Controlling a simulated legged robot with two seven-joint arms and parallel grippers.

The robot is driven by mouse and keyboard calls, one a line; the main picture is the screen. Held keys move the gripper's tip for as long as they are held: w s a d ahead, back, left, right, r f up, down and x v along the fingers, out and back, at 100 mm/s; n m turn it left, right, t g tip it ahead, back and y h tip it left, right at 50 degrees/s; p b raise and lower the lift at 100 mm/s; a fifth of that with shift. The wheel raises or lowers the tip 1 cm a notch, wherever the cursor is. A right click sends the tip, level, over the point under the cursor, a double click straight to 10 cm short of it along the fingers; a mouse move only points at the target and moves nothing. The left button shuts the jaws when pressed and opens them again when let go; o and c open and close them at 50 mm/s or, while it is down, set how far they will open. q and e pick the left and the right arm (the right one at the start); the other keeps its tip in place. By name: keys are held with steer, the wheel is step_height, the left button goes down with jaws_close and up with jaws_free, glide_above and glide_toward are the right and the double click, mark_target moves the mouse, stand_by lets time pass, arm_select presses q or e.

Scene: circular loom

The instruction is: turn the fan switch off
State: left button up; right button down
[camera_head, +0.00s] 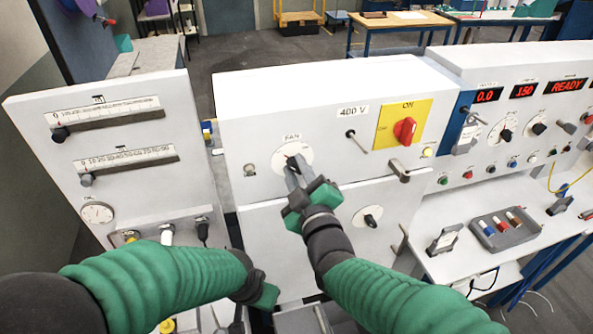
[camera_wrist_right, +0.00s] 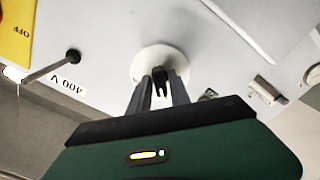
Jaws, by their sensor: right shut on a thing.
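The fan switch (camera_head: 292,158) is a dark knob on a round white dial under the label FAN, on the upper face of the white cabinet. My right gripper (camera_head: 294,172) reaches up to it and is shut on the knob. The fingers cover part of the knob and dial, so its setting is hard to read. In the right wrist view the dark knob (camera_wrist_right: 158,76) sits between the two grey fingers of the gripper (camera_wrist_right: 160,92). My left gripper (camera_head: 266,297) hangs low in front of the cabinet; its fingers are not clearly visible.
Another dark knob (camera_head: 371,217) sits below. A gauge panel (camera_head: 150,190) stands left; a grey tray (camera_head: 505,233) lies right.

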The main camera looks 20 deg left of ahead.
steer(key=c, duration=1.4)
jaws_free()
steer(key=shift+f, duration=0.4)
steer(key=shift+c, duration=0.2)
steer(key=shift+o, duration=0.2)
steer(key=shift+r, duration=0.1)
steer(key=b+v, duration=0.1)
steer(key=v, duration=0.6)
steer(key=shift+d+r, duration=0.15)
steer(key=shift+r, duration=0.05)
